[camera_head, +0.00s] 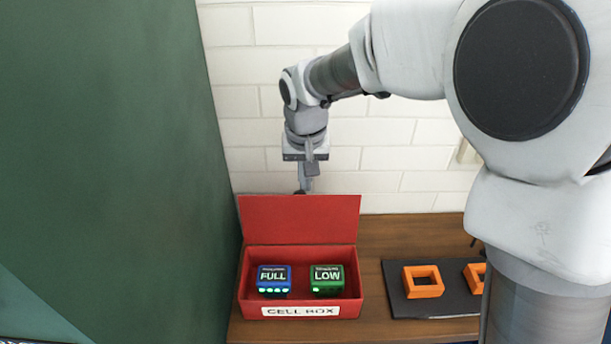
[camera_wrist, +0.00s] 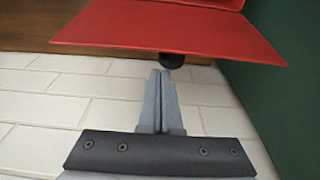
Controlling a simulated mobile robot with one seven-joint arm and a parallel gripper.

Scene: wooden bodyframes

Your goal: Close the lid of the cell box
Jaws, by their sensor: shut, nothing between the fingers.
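The red cell box (camera_head: 246,293) stands on the wooden table with its front label "CELL BOX". Its lid (camera_head: 300,218) stands raised at the back edge, so the inside is open to view. A blue cell (camera_head: 273,280) marked FULL and a green cell (camera_head: 326,280) marked LOW sit inside, side by side. My gripper (camera_head: 302,190) is behind and just above the lid's top edge, pointing down. In the wrist view the lid (camera_wrist: 170,31) lies beyond the shut, empty fingertips (camera_wrist: 160,73). A small dark round piece shows between the fingertips and the lid; I cannot tell contact.
A dark tray (camera_head: 448,305) with two orange square frames (camera_head: 423,281) lies right of the box. A green wall panel (camera_head: 110,150) stands close on the left. A white brick wall (camera_head: 380,185) is behind the table.

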